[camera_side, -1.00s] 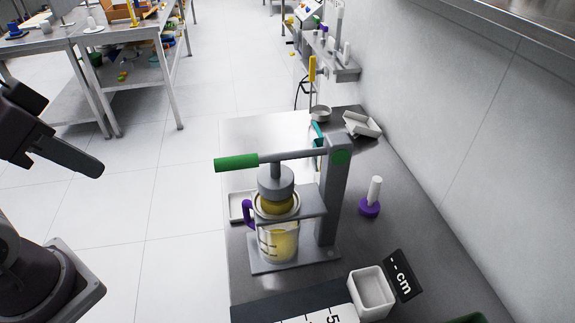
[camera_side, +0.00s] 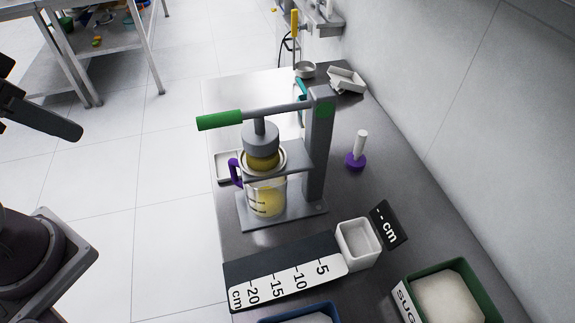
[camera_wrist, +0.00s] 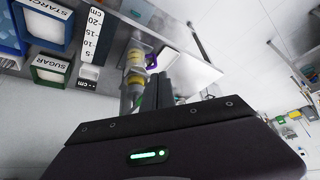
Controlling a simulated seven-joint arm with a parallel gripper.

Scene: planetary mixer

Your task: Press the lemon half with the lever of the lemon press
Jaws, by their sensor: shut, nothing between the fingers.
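The lemon press (camera_side: 318,150) stands on the steel table, a grey post with a lever (camera_side: 270,113). The lever's green handle (camera_side: 220,120) points left, close to level. The grey pressing head (camera_side: 261,138) sits low, against the yellow lemon half (camera_side: 264,163), which is mostly covered. A clear jug (camera_side: 265,198) with yellow contents and a purple handle stands below. My gripper (camera_side: 72,130) is at the far left, apart from the lever, its fingers together and empty. In the wrist view, the closed fingers (camera_wrist: 165,88) show beside the press (camera_wrist: 133,78).
A purple-based tool (camera_side: 357,151) stands right of the press. In front lie a centimetre scale (camera_side: 290,281), a white cup (camera_side: 359,243) and a green-rimmed sugar tray (camera_side: 412,281). A wall runs along the right. Open floor lies left of the table.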

